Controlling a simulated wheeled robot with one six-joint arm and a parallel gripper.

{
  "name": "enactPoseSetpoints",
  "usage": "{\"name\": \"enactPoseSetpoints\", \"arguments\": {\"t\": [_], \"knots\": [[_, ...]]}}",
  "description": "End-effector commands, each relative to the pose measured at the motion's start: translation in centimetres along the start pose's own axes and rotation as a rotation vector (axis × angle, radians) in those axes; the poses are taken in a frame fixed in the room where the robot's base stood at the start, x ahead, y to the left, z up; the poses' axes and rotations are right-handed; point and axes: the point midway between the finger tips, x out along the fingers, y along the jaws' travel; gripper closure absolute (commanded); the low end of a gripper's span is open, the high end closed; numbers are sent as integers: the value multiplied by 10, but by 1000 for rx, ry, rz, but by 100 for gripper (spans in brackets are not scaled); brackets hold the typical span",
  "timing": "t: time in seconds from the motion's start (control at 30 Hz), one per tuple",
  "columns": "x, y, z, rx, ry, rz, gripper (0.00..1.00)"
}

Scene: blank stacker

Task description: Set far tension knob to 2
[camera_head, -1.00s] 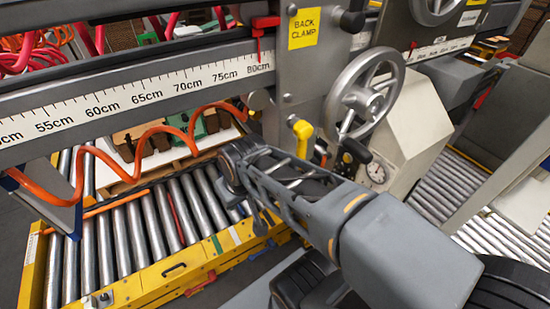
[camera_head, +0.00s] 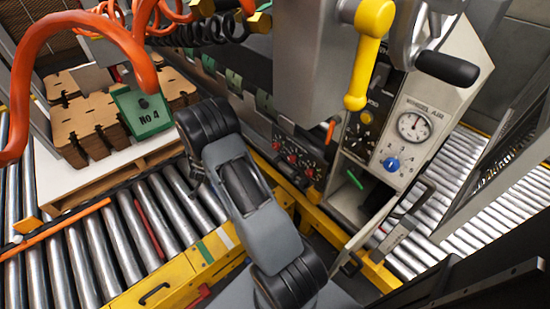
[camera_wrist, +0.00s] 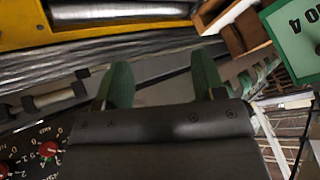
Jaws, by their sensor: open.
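Red tension knobs (camera_head: 292,158) sit on a dark panel low on the machine, right of my arm in the head view. In the wrist view, a red knob (camera_wrist: 48,148) with a numbered white dial shows at the lower left. Another red knob (camera_wrist: 5,170) is cut by the left edge. Their exact settings are too small to read. My gripper (camera_wrist: 163,80) has its two green fingers apart with nothing between them. It is not touching the knobs, which lie to its left in the wrist view. In the head view the fingers are hidden behind my arm.
A green No 4 block (camera_head: 142,110) stands beside stacked brown blanks (camera_head: 85,130) at the left. An open-doored cabinet with a gauge (camera_head: 414,126) stands right of the panel.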

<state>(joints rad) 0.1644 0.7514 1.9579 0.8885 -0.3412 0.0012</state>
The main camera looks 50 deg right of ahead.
Motion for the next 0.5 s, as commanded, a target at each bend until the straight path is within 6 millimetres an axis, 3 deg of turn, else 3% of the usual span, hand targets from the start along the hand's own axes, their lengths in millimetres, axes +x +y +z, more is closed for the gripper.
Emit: {"name": "enactPoseSetpoints", "arguments": {"t": [0.03, 0.1, 0.17, 0.3, 0.5], "knots": [[33, 22, -3, 70, 117, 58, 37], [53, 46, -20, 158, 299, 140, 37], [60, 66, -34, 217, 448, 211, 37], [51, 103, -58, 306, 748, 363, 37], [18, 124, -78, 355, 1027, 508, 37]]}}
